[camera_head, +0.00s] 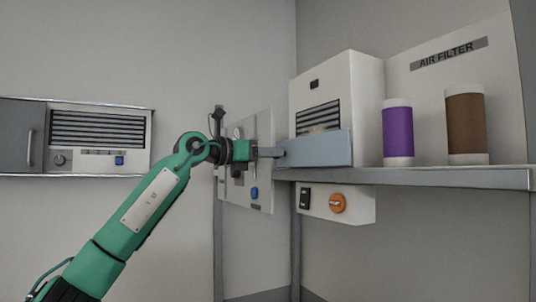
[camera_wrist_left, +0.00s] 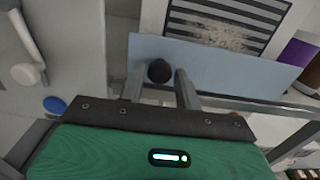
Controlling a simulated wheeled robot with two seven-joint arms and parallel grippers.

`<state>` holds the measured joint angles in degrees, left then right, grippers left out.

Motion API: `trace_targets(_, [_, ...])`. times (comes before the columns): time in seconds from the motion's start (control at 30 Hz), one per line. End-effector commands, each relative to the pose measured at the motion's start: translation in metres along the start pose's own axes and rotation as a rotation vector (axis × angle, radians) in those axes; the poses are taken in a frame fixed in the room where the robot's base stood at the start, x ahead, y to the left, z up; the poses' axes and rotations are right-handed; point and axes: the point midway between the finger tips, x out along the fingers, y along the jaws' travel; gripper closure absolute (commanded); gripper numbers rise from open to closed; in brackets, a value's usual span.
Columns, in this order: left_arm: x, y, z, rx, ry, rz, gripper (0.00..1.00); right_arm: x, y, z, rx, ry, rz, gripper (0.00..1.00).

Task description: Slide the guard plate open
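The guard plate is a flat blue-grey panel (camera_head: 318,150) in front of the lower part of the white air filter unit (camera_head: 365,90). In the left wrist view the plate (camera_wrist_left: 225,68) spans the picture below the vent, with a round black knob (camera_wrist_left: 159,71) near its left end. My left gripper (camera_head: 279,152) reaches the plate's left end. In the wrist view its two fingers (camera_wrist_left: 161,75) stand apart, one on each side of the knob, with a narrow gap showing. Whether they touch the knob is unclear. My right gripper is not in view.
A grey shelf (camera_head: 430,176) carries a purple canister (camera_head: 397,132) and a brown canister (camera_head: 466,124) at the right. A box with an orange knob (camera_head: 337,203) hangs below it. A wall panel with a blue button (camera_head: 254,193) stands behind my left arm.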

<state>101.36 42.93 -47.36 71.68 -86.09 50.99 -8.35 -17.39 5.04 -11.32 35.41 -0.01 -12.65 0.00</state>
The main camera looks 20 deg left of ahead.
Motion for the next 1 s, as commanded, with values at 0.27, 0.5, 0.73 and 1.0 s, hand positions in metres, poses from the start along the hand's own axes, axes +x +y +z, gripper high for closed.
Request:
trace_targets(0.27, [0.0,0.0,0.0,0.0,0.001,0.0,0.52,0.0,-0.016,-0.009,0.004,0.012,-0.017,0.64])
trace_targets(0.5, [-0.014,0.001,-0.003,0.0,-0.002,0.001,0.52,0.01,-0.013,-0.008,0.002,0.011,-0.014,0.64])
trace_targets(0.73, [-0.064,0.001,-0.005,0.002,-0.003,0.003,0.52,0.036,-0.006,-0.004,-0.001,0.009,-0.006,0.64])
trace_targets(1.0, [-0.118,0.0,-0.003,0.0,-0.001,0.001,0.52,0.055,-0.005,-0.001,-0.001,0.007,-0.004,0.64])
